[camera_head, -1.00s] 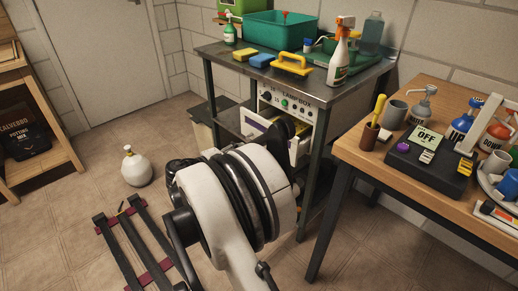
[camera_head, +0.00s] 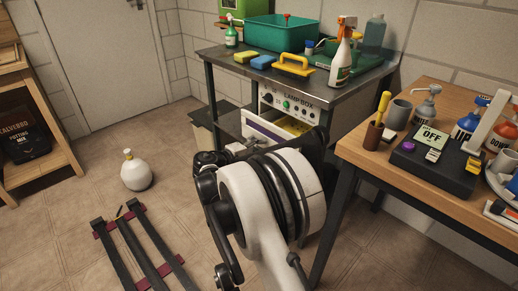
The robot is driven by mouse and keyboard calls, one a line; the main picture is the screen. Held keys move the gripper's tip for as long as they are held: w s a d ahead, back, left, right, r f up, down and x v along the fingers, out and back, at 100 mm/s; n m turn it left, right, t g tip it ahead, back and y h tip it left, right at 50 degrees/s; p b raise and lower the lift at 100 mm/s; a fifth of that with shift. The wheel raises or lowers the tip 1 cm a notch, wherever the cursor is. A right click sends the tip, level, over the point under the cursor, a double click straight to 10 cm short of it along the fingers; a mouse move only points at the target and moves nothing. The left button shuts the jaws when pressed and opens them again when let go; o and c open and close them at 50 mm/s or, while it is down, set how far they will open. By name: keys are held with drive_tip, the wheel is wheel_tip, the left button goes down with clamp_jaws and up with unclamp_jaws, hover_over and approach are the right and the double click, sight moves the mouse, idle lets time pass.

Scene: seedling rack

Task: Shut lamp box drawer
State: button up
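The lamp box (camera_head: 288,106) is a white panel labelled LAMP BOX with knobs and a green button, under the top of the dark metal table. Its drawer (camera_head: 262,133) below the panel is pulled out, and its yellowish inside shows. The drawer's white front has a purple strip and faces the lower left. My arm (camera_head: 265,200) stands in front and covers the drawer's lower right part. My gripper is hidden behind my own arm links, so its fingers and any contact with the drawer cannot be seen.
On the metal table (camera_head: 225,58) stand a green tub (camera_head: 275,33), sponges, a yellow-handled tool (camera_head: 293,66) and a spray bottle (camera_head: 342,55). A wooden table (camera_head: 375,152) with a control box (camera_head: 435,170) is close on the right. A white round bottle (camera_head: 136,172) stands on the open floor at left.

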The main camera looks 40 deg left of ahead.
clamp_jaws()
drive_tip(key=x, duration=0.2)
drive_tip(key=r+x, duration=0.1)
drive_tip(key=x, duration=0.5)
drive_tip(key=shift+w+r, duration=0.3)
drive_tip(key=shift+r, duration=0.1)
drive_tip(key=c, duration=0.5)
unclamp_jaws()
drive_tip(key=o, duration=0.6)
drive_tip(key=shift+o, duration=0.2)
drive_tip(key=shift+s, duration=0.1)
drive_tip(key=v, duration=1.2)
